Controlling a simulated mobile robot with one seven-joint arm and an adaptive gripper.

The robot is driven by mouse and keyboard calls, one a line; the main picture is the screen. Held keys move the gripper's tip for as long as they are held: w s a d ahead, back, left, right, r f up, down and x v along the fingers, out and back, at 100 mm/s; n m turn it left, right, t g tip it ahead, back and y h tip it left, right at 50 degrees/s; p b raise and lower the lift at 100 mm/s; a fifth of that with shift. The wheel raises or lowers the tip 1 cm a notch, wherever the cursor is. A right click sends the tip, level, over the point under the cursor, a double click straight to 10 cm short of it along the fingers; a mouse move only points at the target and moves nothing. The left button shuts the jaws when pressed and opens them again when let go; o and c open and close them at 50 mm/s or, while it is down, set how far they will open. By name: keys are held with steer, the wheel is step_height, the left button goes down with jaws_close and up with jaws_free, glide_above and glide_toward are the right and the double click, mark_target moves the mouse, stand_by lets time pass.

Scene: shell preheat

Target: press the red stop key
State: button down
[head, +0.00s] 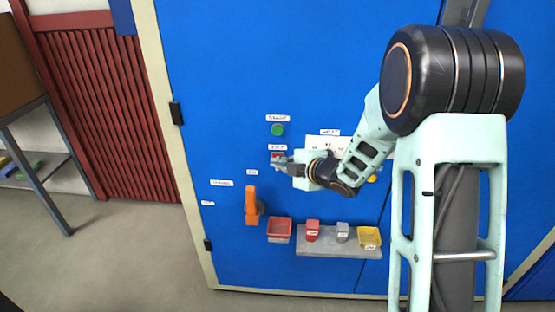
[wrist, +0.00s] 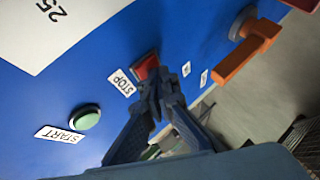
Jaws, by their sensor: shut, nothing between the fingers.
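The red stop key (wrist: 146,66) is a square red button on the blue panel, beside the STOP label (wrist: 122,82) in the wrist view. In the head view the red key (head: 277,155) shows just below its label, partly covered by my gripper (head: 280,162). My gripper (wrist: 164,84) is shut and empty. Its fingertips are right beside the lower right edge of the key in the wrist view and hide a little of it. I cannot tell whether they touch it.
A green start button (head: 278,130) sits above the red key. An orange handle (head: 251,205) sticks out at lower left. Below, a red bin (head: 279,228) and a grey shelf (head: 322,250) with small containers stand out from the panel. A white sheet (wrist: 50,28) shows at upper left in the wrist view.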

steer(key=shift+s+b, duration=0.3)
steer(key=shift+s, duration=0.4)
steer(key=shift+s+a+b, duration=0.1)
steer(key=shift+s+b, duration=0.85)
steer(key=shift+s, duration=1.55)
